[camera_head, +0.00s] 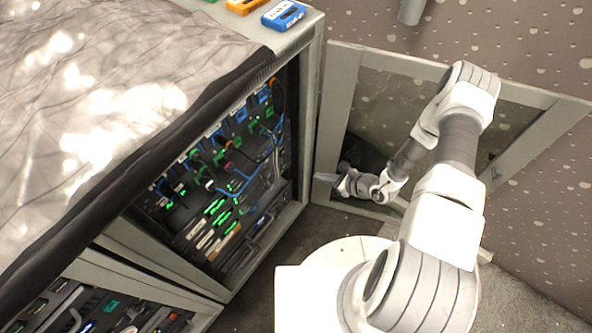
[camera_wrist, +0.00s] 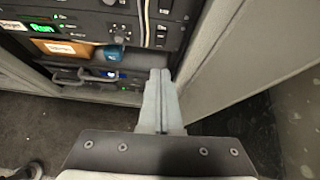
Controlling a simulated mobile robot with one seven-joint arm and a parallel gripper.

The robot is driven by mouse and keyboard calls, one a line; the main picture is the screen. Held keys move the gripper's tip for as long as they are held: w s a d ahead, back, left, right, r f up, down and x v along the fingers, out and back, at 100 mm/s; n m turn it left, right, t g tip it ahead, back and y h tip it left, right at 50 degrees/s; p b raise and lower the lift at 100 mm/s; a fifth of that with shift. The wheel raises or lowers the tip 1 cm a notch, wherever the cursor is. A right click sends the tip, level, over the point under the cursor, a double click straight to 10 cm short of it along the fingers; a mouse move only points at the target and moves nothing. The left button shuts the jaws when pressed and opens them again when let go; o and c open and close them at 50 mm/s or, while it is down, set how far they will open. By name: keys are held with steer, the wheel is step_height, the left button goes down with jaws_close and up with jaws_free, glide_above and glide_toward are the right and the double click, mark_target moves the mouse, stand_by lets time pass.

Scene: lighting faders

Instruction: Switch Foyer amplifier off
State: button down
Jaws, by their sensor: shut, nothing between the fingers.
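The rack of equipment (camera_head: 220,190) stands in an open grey cabinet in the head view, with cables and green lights. My gripper (camera_head: 324,178) is in front of the right side of the cabinet opening, near the open door. In the wrist view my gripper (camera_wrist: 158,74) is shut and empty, its fingertips pointing at the lower right of the rack. Dark rack units (camera_wrist: 105,18) fill the top there, with small rocker switches (camera_wrist: 163,32) near the right edge, above the fingertips. I cannot read which unit is the Foyer amplifier. Contact with the rack cannot be told.
The open glass-panelled door (camera_head: 365,70) stands right of the cabinet, close behind my arm. A green label (camera_wrist: 42,29) and an orange-edged one (camera_wrist: 60,48) are on the rack's left. A second rack (camera_head: 110,310) is at lower left. Dark floor (camera_wrist: 50,120) lies below.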

steer(key=f, duration=0.2)
steer(key=b, duration=0.3)
glide_toward(285, 169)
steer(key=shift+m, duration=0.3)
steer(key=shift+x, duration=3.3)
steer(key=shift+d+f, duration=0.15)
steer(key=shift+f, duration=0.05)
